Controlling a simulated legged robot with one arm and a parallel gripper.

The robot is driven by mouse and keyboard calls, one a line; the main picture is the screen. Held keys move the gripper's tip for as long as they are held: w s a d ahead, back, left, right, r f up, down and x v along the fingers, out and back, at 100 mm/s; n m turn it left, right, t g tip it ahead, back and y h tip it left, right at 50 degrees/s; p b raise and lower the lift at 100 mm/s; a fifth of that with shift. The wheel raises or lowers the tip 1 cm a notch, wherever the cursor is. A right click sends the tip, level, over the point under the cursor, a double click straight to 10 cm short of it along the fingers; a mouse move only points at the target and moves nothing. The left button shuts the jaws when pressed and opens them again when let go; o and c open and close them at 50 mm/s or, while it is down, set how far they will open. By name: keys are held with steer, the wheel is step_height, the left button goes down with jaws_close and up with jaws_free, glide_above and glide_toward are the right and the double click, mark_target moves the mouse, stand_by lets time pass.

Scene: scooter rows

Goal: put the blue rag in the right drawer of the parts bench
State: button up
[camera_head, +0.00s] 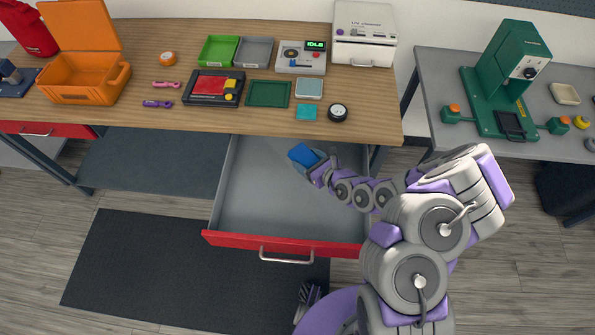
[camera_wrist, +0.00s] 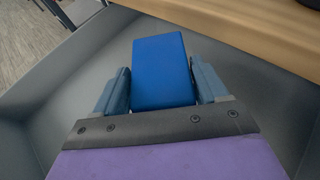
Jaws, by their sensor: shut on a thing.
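The blue rag (camera_head: 303,155) is a folded blue block at the tip of my arm. It also shows in the wrist view (camera_wrist: 161,72), between the two fingers of my gripper (camera_wrist: 163,88). My gripper (camera_head: 313,165) is shut on the rag and holds it over the back part of the open right drawer (camera_head: 245,200). The drawer has a red front, a silver handle and a grey inside that looks empty. I cannot tell whether the rag touches the drawer floor. The parts bench (camera_head: 250,120) has a wooden top, just behind the rag.
The left drawer (camera_head: 45,129) looks shut. A green press (camera_head: 508,80) stands on the grey table at right. A dark mat (camera_head: 190,270) lies on the floor.

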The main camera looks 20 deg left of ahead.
steer(key=b, duration=0.2)
glide_above(305, 179)
steer(key=f, duration=0.5)
steer(key=shift+a+f, duration=0.2)
steer(key=shift+f, duration=0.2)
steer(key=f, duration=0.3)
steer(key=shift+d+f+b, duration=0.3)
steer(key=shift+b, duration=0.1)
steer(key=shift+w+f, duration=0.1)
steer(key=shift+f, duration=0.15)
steer(key=shift+a+r, duration=0.1)
steer(key=shift+a+f, duration=0.1)
steer(key=shift+f, duration=0.1)
steer(key=o, duration=1)
steer(key=shift+d, duration=0.2)
steer(key=shift+o, duration=0.2)
